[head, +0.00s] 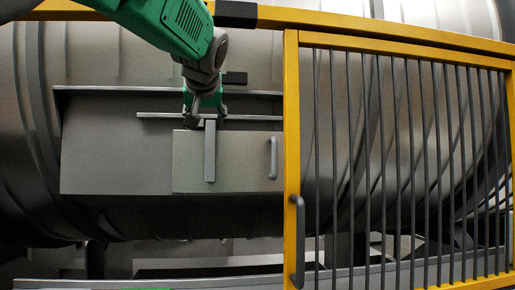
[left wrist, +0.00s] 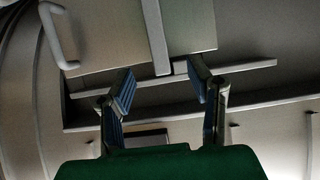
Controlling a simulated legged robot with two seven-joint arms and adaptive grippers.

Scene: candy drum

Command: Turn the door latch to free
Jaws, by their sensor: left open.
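The door latch (head: 210,160) is a grey upright bar on the small flat door (head: 240,165) of the drum. In the left wrist view the latch (left wrist: 155,32) comes down from the top edge, and its end lies near the gap between my fingertips. My left gripper (head: 205,113) is at the latch's upper end, open, with fingers pointing down. In the left wrist view its two blue-padded fingers (left wrist: 163,77) are spread wide, with no grip on the latch. Whether a finger touches it I cannot tell. My right gripper is not in view.
A door handle (head: 273,158) sits right of the latch. A thin horizontal rail (head: 255,118) runs along the door's top. A yellow barred guard (head: 292,130) with a dark handle (head: 298,235) stands to the right. A yellow beam (head: 335,22) crosses above.

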